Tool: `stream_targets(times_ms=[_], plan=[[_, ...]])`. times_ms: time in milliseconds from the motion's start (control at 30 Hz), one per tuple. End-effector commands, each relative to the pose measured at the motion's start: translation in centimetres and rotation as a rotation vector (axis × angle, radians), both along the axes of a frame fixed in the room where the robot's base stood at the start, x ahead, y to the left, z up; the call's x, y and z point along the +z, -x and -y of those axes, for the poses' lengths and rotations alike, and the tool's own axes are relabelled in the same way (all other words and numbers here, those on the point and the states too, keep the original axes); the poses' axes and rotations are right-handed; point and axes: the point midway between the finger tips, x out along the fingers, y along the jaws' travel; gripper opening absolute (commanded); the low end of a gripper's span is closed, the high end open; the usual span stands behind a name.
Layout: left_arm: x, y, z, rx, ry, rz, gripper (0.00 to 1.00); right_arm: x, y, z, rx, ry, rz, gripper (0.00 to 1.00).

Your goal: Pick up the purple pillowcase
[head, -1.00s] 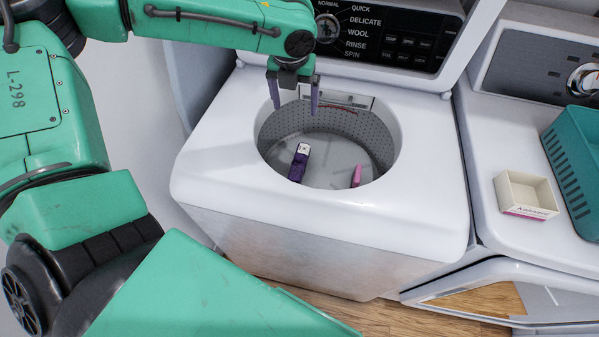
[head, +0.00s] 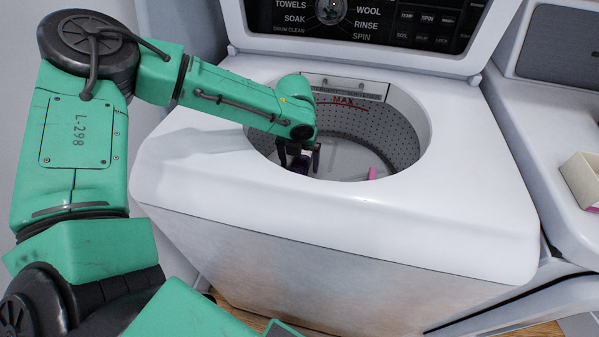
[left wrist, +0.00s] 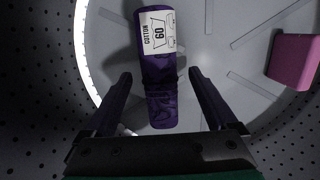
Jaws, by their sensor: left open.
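The purple pillowcase is a dark purple roll with a white label reading "COTTON 60" in the left wrist view (left wrist: 160,75). It lies on the washer drum's floor. My left gripper (head: 301,160) reaches down through the round opening into the drum. In the left wrist view, its open fingers (left wrist: 158,78) stand on either side of the roll, with a gap on each side. My right gripper is not in view.
A pink item (left wrist: 295,60) lies on the drum floor to the right of the roll. The perforated drum wall (head: 395,125) surrounds the gripper. The white washer top (head: 450,200) rims the opening. A small white box (head: 582,180) sits on the neighbouring machine.

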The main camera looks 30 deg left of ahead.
Motion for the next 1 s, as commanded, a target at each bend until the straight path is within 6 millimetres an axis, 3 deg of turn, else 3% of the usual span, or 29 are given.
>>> stream_targets(times_ms=[100,367,467,600,633,867,1000], plan=[[-2.5,-0.2,-0.1,0.001,-0.002,-0.004,0.91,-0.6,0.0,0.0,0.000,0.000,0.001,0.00],[-3.1,-0.4,-0.2,0.001,-0.001,0.000,0.91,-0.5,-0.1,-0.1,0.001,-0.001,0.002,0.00],[-3.0,-0.4,-0.2,0.001,-0.001,0.000,0.57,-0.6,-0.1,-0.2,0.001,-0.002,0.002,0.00],[-3.0,-0.4,-0.2,0.001,-0.001,0.000,0.03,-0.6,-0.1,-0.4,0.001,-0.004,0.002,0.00],[-3.0,-0.4,-0.2,0.001,-0.001,0.000,0.00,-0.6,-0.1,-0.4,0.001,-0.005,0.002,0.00],[-2.8,-0.4,-0.2,0.001,0.000,0.001,0.00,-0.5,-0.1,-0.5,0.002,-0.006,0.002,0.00],[-0.3,-0.5,-0.1,0.001,0.001,0.006,0.00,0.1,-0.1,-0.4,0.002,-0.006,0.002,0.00]])
